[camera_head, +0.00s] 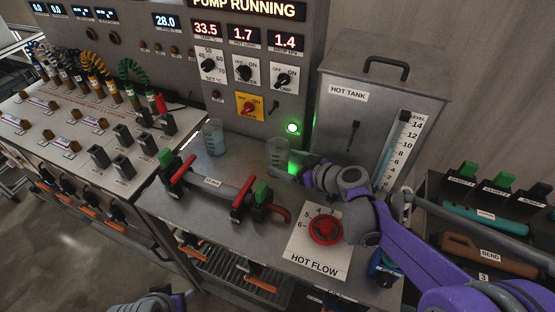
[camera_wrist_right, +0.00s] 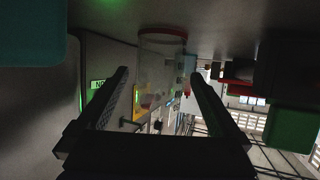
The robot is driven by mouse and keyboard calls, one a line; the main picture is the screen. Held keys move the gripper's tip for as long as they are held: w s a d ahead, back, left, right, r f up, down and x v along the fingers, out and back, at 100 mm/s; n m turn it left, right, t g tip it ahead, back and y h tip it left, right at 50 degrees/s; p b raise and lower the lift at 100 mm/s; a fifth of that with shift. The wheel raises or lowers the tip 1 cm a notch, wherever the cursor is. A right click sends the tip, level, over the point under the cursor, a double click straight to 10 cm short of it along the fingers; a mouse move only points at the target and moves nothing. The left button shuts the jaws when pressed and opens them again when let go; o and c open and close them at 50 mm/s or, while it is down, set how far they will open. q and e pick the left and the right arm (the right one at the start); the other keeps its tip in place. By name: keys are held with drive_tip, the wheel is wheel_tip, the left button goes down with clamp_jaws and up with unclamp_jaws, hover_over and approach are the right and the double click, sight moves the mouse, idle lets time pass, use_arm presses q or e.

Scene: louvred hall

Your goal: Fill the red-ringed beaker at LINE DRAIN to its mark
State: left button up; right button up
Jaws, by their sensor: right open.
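A clear beaker (camera_head: 278,153) stands on the steel bench in front of the control panel, at the tip of my right gripper (camera_head: 290,168). In the right wrist view a clear beaker (camera_wrist_right: 162,70) with a red ring shows upside down between the two open fingers (camera_wrist_right: 160,82). I cannot tell whether the fingers touch it. It looks empty. A second beaker (camera_head: 214,138) with bluish liquid stands to its left. A label reading LINE DRAIN is not legible. Part of my left arm shows at the bottom edge; its fingers are not visible.
A pipe section (camera_head: 221,188) with red and green valve handles lies along the bench front. A red HOT FLOW knob (camera_head: 325,230) sits right of it. The HOT TANK (camera_head: 345,125) stands behind my right arm. A plug board (camera_head: 60,125) fills the left.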

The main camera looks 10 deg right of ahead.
drive_tip(key=x, duration=0.4)
drive_tip(key=shift+w+a, duration=0.1)
drive_tip(key=c, duration=1.3)
drive_tip(key=shift+o, duration=0.2)
drive_tip(key=shift+r, duration=0.55)
drive_tip(key=s+a, duration=0.2)
drive_tip(key=s, duration=0.1)
drive_tip(key=shift+s, duration=0.1)
wheel_tip(320, 180, up, 14)
drive_tip(key=p, duration=0.2)
